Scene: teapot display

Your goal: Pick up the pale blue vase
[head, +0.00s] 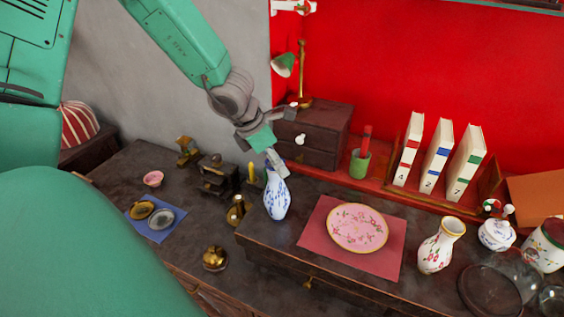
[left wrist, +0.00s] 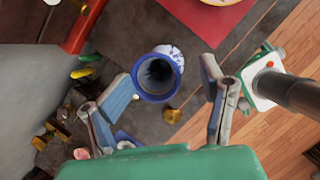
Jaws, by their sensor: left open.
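The pale blue vase (head: 277,198), with darker blue markings, stands upright near the left end of the raised dark wooden top. In the left wrist view I look down into its round blue-rimmed mouth (left wrist: 153,76). My left gripper (head: 273,163) is just above the vase in the head view, at its neck. In the left wrist view its two fingers are spread, one on each side of the vase mouth, with gaps between, and the gripper (left wrist: 166,69) is empty. How far the fingertips are above or around the neck is hard to tell. My right gripper is not in view.
A pink plate (head: 358,227) lies on a red cloth (head: 310,238) right of the vase. A white floral vase (head: 440,247) stands farther right. A small drawer chest (head: 318,135) is behind. Brass items, including a bell (head: 215,258), stand on the lower top to the left.

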